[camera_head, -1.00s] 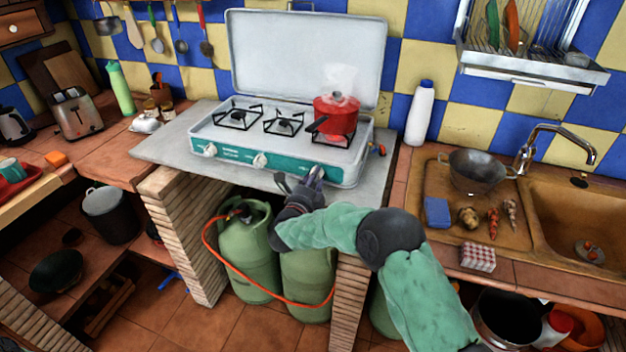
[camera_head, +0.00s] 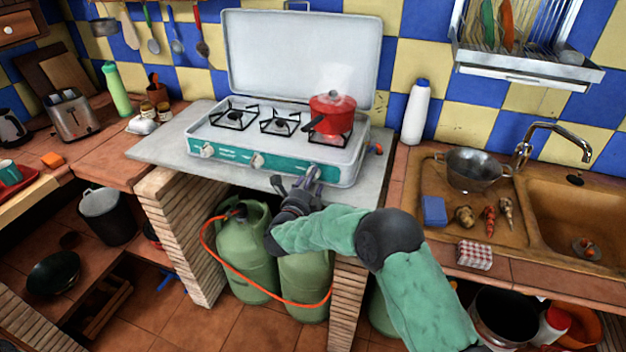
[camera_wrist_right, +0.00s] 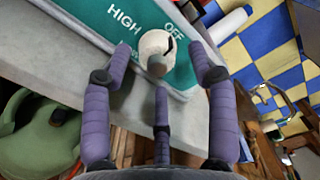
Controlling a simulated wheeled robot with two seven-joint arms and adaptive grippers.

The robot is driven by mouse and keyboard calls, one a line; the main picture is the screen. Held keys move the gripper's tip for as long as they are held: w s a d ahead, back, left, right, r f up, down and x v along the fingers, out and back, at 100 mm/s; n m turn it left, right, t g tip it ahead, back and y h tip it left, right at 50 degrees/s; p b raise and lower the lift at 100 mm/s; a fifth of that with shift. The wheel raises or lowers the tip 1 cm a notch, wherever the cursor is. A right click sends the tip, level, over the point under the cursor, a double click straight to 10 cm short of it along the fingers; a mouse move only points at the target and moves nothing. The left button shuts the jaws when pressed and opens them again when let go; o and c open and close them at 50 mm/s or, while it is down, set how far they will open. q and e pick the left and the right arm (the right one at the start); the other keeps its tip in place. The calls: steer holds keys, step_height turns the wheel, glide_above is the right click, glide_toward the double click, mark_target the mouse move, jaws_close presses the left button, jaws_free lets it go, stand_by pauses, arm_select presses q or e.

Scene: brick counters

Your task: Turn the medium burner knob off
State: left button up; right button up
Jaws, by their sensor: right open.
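The stove (camera_head: 225,151) has a green front panel with a left knob (camera_head: 207,150) and a middle knob (camera_head: 258,160). My right gripper (camera_head: 308,178) is at the panel's right part and hides what is there. In the wrist view, a cream knob (camera_wrist_right: 154,48) sits on the green panel by the words HIGH and OFF. A dark mark on the knob lies on its side toward OFF. My right gripper (camera_wrist_right: 160,58) is open, its purple fingers around the knob on both sides, with a gap to each. My left gripper is not in view.
A red pot (camera_head: 332,113) stands on the right burner; the left and middle burners are empty. The grey slab edge (camera_head: 365,190) runs below the stove. Green gas bottles (camera_head: 245,260) with an orange hose stand underneath. A white bottle (camera_head: 417,112) stands right of the stove.

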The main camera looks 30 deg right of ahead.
steer(key=v, duration=1)
steer(key=shift+s+a, duration=0.2)
steer(key=shift+s, duration=0.1)
